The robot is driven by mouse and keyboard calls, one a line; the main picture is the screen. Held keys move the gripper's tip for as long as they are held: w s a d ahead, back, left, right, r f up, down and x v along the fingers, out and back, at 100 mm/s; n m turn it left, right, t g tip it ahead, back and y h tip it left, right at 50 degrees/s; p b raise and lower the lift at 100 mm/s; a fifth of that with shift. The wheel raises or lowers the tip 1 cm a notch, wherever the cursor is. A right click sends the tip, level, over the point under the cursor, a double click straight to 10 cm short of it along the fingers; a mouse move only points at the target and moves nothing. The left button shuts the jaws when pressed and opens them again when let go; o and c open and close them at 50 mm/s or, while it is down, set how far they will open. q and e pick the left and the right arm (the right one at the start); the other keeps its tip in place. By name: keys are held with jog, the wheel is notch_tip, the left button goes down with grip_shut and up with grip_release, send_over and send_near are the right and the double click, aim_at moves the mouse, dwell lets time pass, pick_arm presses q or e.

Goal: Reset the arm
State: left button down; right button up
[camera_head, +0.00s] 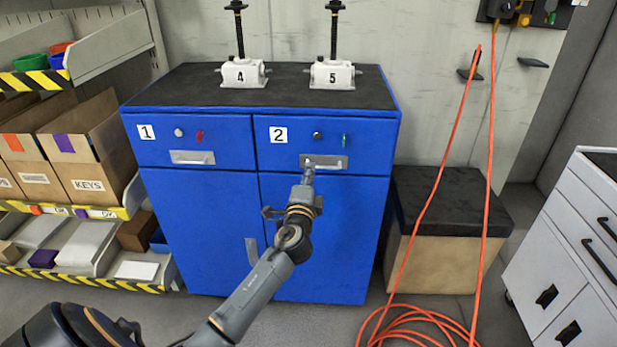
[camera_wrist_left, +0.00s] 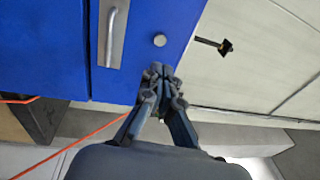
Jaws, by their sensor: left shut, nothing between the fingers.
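My left arm reaches from the bottom left of the head view to the blue cabinet (camera_head: 220,225). My left gripper (camera_head: 309,168) is in front of drawer 2 (camera_head: 370,135), near the left part of its silver handle (camera_head: 333,162). Whether it touches the drawer front is not clear. In the left wrist view the fingers (camera_wrist_left: 161,72) are closed together with nothing between them. A silver handle (camera_wrist_left: 113,32) and a round knob (camera_wrist_left: 160,40) on a blue face show beyond them. Both drawers look shut. My right gripper is not in view.
Two white screw jacks, marked 4 (camera_head: 242,75) and 5 (camera_head: 333,74), stand on the black cabinet top. Shelves with boxes (camera_head: 95,165) are at left. A black-topped box (camera_head: 440,240) and orange cable (camera_head: 440,185) are at right, beside a white drawer unit (camera_head: 565,235).

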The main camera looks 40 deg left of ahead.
pick_arm(q)
jog(key=shift+s+d+f, duration=0.2)
jog(key=shift+s+d, duration=0.1)
jog(key=shift+s, duration=0.35)
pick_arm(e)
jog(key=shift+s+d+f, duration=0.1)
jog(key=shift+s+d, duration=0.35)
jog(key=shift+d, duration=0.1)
